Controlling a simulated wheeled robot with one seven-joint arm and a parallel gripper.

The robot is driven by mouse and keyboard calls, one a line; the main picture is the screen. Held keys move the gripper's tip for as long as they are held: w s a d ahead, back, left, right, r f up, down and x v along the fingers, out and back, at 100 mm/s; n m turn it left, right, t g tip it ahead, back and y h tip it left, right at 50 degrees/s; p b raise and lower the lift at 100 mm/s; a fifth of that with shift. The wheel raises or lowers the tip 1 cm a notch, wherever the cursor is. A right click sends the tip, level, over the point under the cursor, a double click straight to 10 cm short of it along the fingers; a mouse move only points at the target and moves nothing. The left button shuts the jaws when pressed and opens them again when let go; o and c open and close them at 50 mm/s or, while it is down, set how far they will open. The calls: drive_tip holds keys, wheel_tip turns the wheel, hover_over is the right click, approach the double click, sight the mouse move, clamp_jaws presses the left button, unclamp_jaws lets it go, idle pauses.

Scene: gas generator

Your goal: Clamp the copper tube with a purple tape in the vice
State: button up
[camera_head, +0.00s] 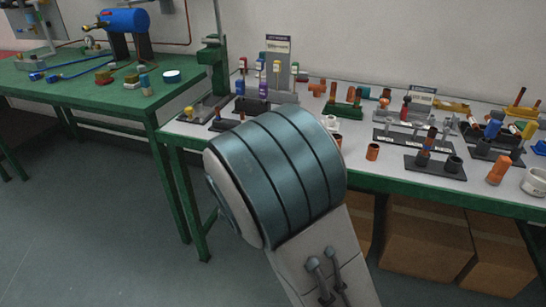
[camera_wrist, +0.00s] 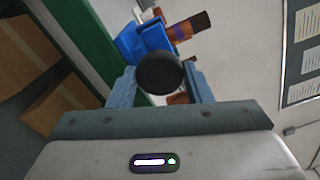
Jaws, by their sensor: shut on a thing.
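My gripper (camera_wrist: 160,86) shows in the wrist view with its two grey fingers on either side of a dark round-ended piece (camera_wrist: 160,72), and it is shut on it. The rest of that piece is hidden behind its dark end. Just beyond is a blue block-like thing (camera_wrist: 142,42), perhaps the vice. A brown, copper-coloured cylinder with a darker band (camera_wrist: 188,27) lies at its right; I cannot tell if the band is purple or if the two touch. In the head view my arm hides the gripper, and I cannot surely pick out the vice there.
A grey-topped bench (camera_head: 345,150) carries several small fittings and black stands (camera_head: 436,166). A green table (camera_head: 115,85) with a blue tank (camera_head: 125,20) stands at the left. Cardboard boxes (camera_head: 428,240) sit under the bench. The floor at the lower left is clear.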

drive_tip(key=shift+m+b, duration=0.8)
drive_tip(key=shift+b, duration=0.9)
drive_tip(key=o, duration=1)
drive_tip(key=n+p, duration=0.3)
drive_tip(key=n, duration=0.2)
drive_tip(key=shift+n, duration=0.3)
